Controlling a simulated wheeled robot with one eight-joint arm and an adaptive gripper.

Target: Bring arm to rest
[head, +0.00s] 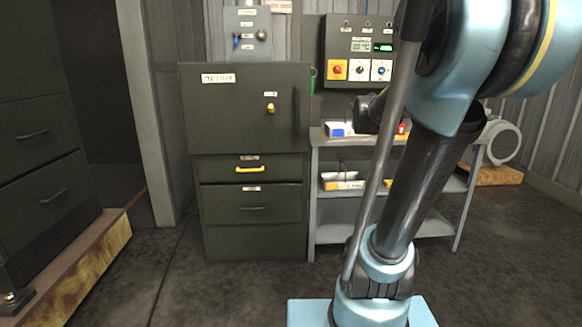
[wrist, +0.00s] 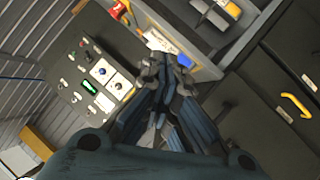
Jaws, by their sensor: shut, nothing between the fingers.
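My arm (head: 430,170) rises from its light-blue base on the right of the head view and bends over at the top right. My gripper (wrist: 166,72) points away from the wrist camera, with its fingers together and nothing held. In the head view, a dark part at the arm's end shows in front of the shelf unit, but its fingertips cannot be made out. In the wrist view the fingers overlap the shelf top, and I cannot tell their distance from it.
A dark cabinet (head: 240,125) with a yellow handle (head: 250,169) stands left of a grey shelf unit (head: 345,230). A control panel (head: 360,52) hangs above the shelf. A motor (head: 500,140) stands at the right. Drawers (head: 35,150) are at the far left. The floor (head: 180,270) between is clear.

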